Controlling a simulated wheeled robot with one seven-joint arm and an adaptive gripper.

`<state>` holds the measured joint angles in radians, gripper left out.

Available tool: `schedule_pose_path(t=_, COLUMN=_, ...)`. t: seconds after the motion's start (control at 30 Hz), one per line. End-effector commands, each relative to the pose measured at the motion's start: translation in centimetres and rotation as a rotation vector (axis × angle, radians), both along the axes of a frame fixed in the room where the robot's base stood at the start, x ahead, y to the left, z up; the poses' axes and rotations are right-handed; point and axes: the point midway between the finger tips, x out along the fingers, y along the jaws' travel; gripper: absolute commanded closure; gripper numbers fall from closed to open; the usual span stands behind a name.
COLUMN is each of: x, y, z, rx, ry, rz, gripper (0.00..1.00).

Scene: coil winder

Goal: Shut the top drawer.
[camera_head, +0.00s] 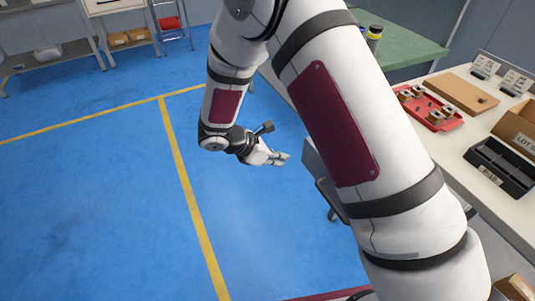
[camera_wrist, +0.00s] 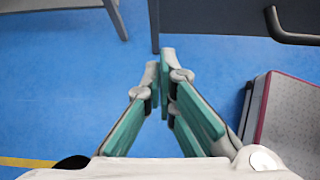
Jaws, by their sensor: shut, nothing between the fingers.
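A grey drawer (camera_head: 312,161) sticks out to the left from beneath the white bench, and my arm hides most of it. Its dark front panel (camera_wrist: 215,14) crosses the top right of the wrist view, with a dark bar handle (camera_wrist: 290,36) at the right edge. I cannot see inside the drawer or tell how far it is out. My gripper (camera_head: 284,157) is shut and empty, over the floor just left of the drawer. In the wrist view, the fingertips (camera_wrist: 160,62) meet below the panel's left end, apart from the handle.
The white bench (camera_head: 455,150) at right carries a red tray (camera_head: 428,108) of parts, a black bin (camera_head: 498,167) and a cardboard box (camera_head: 517,127). A green-topped table (camera_head: 400,45) stands behind. The blue floor (camera_head: 90,200) at left is clear.

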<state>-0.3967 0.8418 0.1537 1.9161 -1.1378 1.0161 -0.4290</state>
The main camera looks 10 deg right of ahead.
Motion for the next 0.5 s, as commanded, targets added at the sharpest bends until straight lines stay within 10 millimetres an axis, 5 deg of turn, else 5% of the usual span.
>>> schedule_pose_path(t=0.2, x=0.9, y=-3.0, z=-0.5, rx=0.0, ry=0.0, rz=-0.003, gripper=1.0)
schedule_pose_path(t=0.5, x=1.4, y=-4.3, z=-0.5, rx=0.001, ry=0.0, rz=-0.001, gripper=1.0)
